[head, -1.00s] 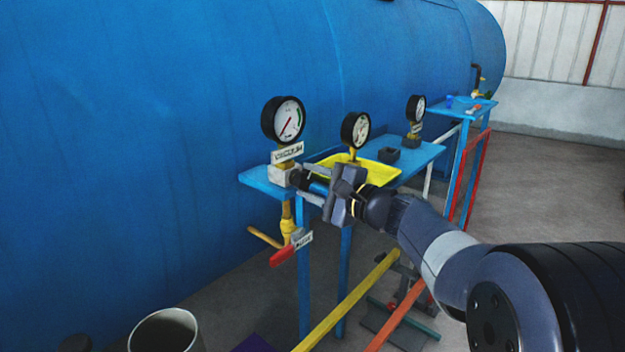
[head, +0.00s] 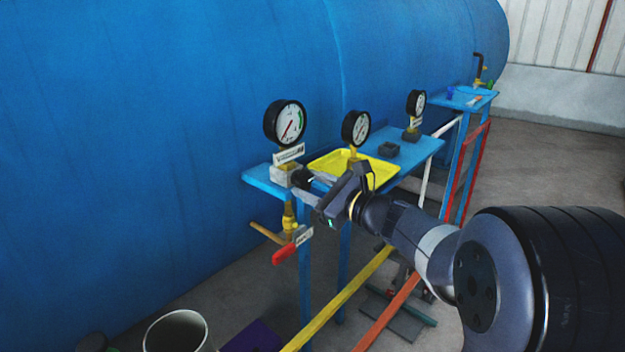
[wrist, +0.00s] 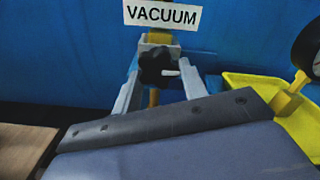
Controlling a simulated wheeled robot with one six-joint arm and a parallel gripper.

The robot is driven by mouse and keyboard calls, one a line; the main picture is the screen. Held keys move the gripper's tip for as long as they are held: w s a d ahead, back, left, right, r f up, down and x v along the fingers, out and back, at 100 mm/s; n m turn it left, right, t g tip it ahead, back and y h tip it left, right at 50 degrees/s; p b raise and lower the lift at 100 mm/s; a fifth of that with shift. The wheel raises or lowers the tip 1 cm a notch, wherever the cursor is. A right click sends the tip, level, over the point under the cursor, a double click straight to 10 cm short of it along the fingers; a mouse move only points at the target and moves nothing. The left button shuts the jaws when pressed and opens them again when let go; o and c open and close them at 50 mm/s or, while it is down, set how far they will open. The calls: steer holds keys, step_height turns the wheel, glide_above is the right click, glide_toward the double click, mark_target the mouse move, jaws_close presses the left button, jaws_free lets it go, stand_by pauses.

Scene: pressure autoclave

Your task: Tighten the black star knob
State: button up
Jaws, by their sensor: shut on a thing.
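The black star knob (wrist: 158,67) sits on a grey block (head: 284,174) under the VACUUM label (wrist: 162,15). In the head view the knob (head: 303,178) is small and partly covered by my gripper. My gripper (wrist: 158,88) has one finger on each side of the knob in the wrist view and is shut on it. A small white peg or mark shows at the knob's right side. In the head view my gripper (head: 306,184) reaches in from the right and is rolled over at a tilt.
A round gauge (head: 285,123) stands above the label. A yellow tray (head: 381,178) lies on the blue shelf (head: 419,148) just to the right, with another gauge (head: 355,129) by it. A red-handled valve (head: 284,254) hangs below. A grey bin (head: 176,333) stands lower left.

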steer(key=shift+f+m, duration=0.1)
steer(key=shift+m, duration=0.4)
steer(key=o, duration=1)
steer(key=shift+c, duration=0.2)
steer(key=v, duration=1)
steer(key=shift+s+d+p, duration=0.25)
steer(key=shift+s+p, duration=0.05)
steer(key=shift+p, duration=0.1)
steer(key=shift+w+a, duration=0.1)
